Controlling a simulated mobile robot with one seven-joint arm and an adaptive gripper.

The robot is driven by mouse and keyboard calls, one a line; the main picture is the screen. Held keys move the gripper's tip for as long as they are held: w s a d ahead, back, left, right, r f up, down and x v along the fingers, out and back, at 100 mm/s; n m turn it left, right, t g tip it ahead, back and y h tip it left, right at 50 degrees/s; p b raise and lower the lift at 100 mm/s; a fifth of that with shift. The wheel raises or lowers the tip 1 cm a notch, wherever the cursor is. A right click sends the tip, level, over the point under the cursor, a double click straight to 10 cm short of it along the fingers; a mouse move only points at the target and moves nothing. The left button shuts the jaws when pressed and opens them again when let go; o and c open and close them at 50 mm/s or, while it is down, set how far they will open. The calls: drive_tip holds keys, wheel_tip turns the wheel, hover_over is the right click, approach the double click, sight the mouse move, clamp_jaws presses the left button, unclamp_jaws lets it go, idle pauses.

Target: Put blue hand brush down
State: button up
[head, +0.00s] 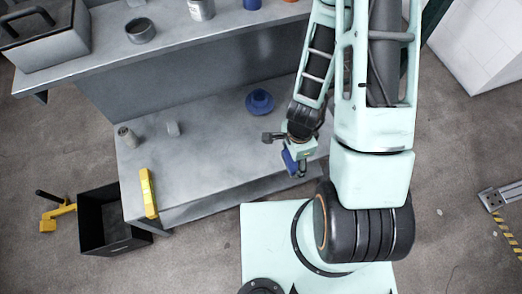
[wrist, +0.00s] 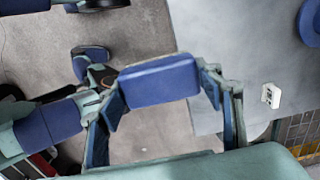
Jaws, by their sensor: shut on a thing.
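The blue hand brush (wrist: 158,80) is a blue block held between my gripper's fingertips in the wrist view. In the head view the brush (head: 290,162) shows as a small blue piece at my gripper (head: 297,160), partly covered by the fingers. My gripper (wrist: 160,88) is shut on it. In the head view it hangs over or just beside the front right part of the grey bench top (head: 205,155). The height above the bench is hard to tell. In the wrist view the floor lies behind the brush, with the bench to the right.
A blue round object (head: 260,102) stands on the bench behind my gripper. A yellow bar (head: 148,192), a grey can (head: 127,138) and a small pale cup (head: 173,129) are at the left. The bench middle is clear. A black crate (head: 92,222) stands on the floor.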

drive_tip(key=shift+w+a+f+b, duration=0.4)
drive_tip(key=shift+w+f+b, duration=0.25)
drive_tip(key=shift+b, duration=1.7)
drive_tip(key=a+b, duration=0.1)
drive_tip(key=b, duration=0.2)
drive_tip(key=shift+w+a, duration=0.1)
drive_tip(key=shift+w, duration=0.05)
drive_tip(key=w+a+f+b, duration=0.1)
drive_tip(key=w+a+f, duration=0.1)
drive_tip(key=w+a, duration=0.2)
drive_tip(key=b, duration=0.2)
hover_over(261, 154)
drive_tip(key=f, duration=0.5)
drive_tip(key=shift+s+d+f, duration=0.2)
drive_tip(key=shift+d+f, duration=0.05)
drive_tip(key=shift+d, duration=0.05)
drive_tip(key=shift+w+a+f, duration=0.1)
drive_tip(key=shift+f, duration=0.1)
drive_tip(key=shift+w+a+f+b, duration=0.15)
drive_tip(key=shift+f+b, duration=0.2)
drive_tip(key=shift+f, duration=0.55)
drive_tip(key=shift+w+f+b, duration=0.1)
drive_tip(key=shift+f+b, duration=0.2)
drive_tip(key=shift+f, duration=0.55)
drive_tip(key=o, duration=1)
drive_tip(key=shift+f, duration=0.1)
